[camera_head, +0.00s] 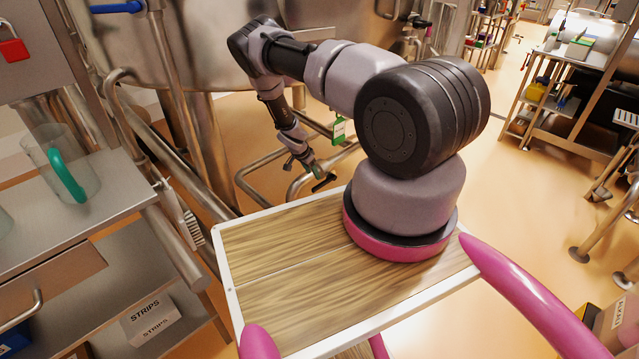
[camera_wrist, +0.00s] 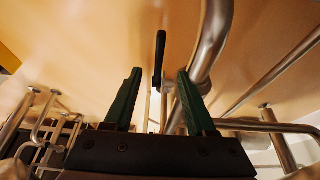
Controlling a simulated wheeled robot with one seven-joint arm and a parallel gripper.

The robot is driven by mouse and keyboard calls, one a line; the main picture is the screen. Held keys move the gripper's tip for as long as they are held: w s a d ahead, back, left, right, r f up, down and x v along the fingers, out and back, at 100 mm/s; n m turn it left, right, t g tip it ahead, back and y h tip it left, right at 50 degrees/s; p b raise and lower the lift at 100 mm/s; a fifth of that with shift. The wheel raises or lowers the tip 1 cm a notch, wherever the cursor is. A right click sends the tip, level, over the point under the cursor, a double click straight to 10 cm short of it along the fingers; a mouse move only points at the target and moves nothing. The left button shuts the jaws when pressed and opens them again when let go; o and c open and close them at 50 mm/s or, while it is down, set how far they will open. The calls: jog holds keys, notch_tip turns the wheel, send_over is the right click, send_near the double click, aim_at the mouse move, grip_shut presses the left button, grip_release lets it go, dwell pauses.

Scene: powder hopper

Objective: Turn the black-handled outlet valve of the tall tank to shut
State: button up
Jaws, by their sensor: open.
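The black valve handle (camera_head: 323,184) shows in the head view on low steel pipework, just beyond the wooden deck's edge. In the wrist view the handle (camera_wrist: 160,58) is a thin upright black bar. It appears between and ahead of the green fingertips, beside a thick bent steel pipe (camera_wrist: 211,45). My gripper (camera_head: 312,169) points down toward it at the end of the outstretched arm. The gripper (camera_wrist: 159,74) is open, with no object clearly held. Contact with the handle cannot be told. A large steel tank (camera_head: 205,60) stands behind; its top is out of frame.
A green tag (camera_head: 339,130) hangs near the pipes. Steel floor pipes (camera_head: 262,166) run around the gripper. At left stand a bench (camera_head: 110,190) with a clear jug (camera_head: 65,165) and a brush (camera_head: 188,222). Open orange floor (camera_head: 515,200) lies at right, before a steel cart (camera_head: 545,120).

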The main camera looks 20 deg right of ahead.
aim_at(319, 185)
jog(key=x, duration=0.8)
jog(key=shift+d+f, duration=0.15)
jog(key=shift+f, duration=0.15)
grip_shut()
dwell(1.0)
